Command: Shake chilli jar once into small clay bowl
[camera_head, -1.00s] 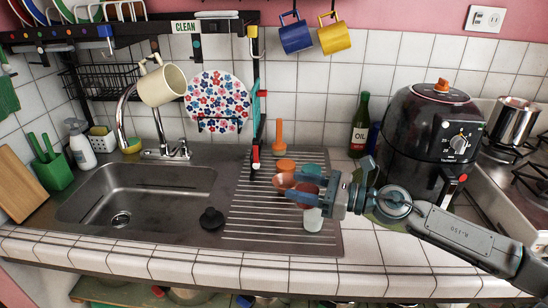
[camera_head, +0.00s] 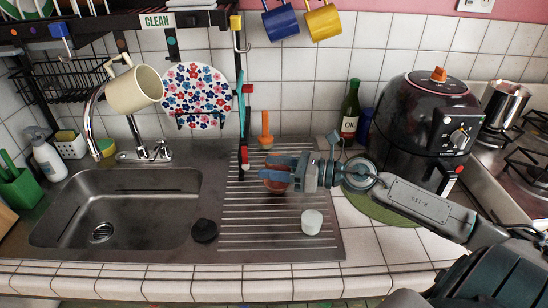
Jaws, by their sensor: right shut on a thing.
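My right gripper (camera_head: 272,174) reaches in from the right over the ribbed drainboard, with its fingers pointing left. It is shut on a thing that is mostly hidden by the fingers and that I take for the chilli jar. A reddish-brown round thing (camera_head: 277,186), likely the small clay bowl, shows just under and behind the fingertips. I cannot tell whether the fingers touch it. My left gripper is not in view.
A white lidded jar (camera_head: 311,222) stands on the drainboard (camera_head: 255,238) in front of the gripper. A black stopper (camera_head: 204,230) sits near the sink (camera_head: 115,205). An oil bottle (camera_head: 350,115) and a black air fryer (camera_head: 425,130) stand behind the arm.

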